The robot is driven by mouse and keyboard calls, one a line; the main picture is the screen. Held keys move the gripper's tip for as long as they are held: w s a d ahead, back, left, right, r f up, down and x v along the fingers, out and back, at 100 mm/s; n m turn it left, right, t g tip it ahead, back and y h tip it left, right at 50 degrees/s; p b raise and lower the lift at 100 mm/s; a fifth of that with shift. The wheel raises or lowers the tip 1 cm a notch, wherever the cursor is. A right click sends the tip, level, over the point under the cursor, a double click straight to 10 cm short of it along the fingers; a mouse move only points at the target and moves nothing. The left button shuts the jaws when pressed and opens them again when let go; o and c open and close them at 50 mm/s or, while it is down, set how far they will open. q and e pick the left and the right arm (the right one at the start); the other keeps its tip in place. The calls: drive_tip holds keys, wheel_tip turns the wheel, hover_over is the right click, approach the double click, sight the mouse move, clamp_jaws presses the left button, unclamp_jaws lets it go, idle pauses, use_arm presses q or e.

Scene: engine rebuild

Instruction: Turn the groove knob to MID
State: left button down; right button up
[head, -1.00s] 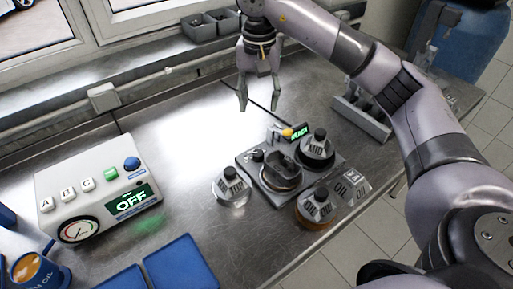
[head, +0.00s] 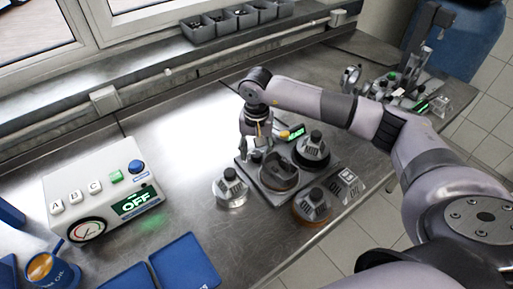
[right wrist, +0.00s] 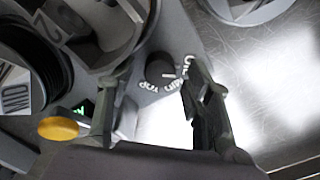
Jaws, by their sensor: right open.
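The groove knob (right wrist: 160,68) is a small dark round knob with a pale mark, on the grey fixture plate (head: 242,168). In the right wrist view, lettering beside it reads TOP, MID and OIL. The mark lies on the knob's lower right side; I cannot tell exactly which label it meets. My right gripper (head: 256,146) is over the plate's far left corner, above the knob, and mostly hides it in the head view. In the right wrist view my right gripper (right wrist: 152,80) is open, fingers on either side of the knob, with no clear contact. My left gripper is not in view.
A ring-shaped part (head: 278,175) sits mid-plate beside the knob. Lidded pots (head: 230,190) stand around the plate. A small green display (head: 296,133) and yellow button (right wrist: 58,129) are close to the gripper. A control box (head: 105,200) reading OFF stands left; steel table between is clear.

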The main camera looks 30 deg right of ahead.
drive_tip(key=shift+f, duration=0.15)
drive_tip(key=shift+c, duration=0.3)
clamp_jaws()
idle(0.3)
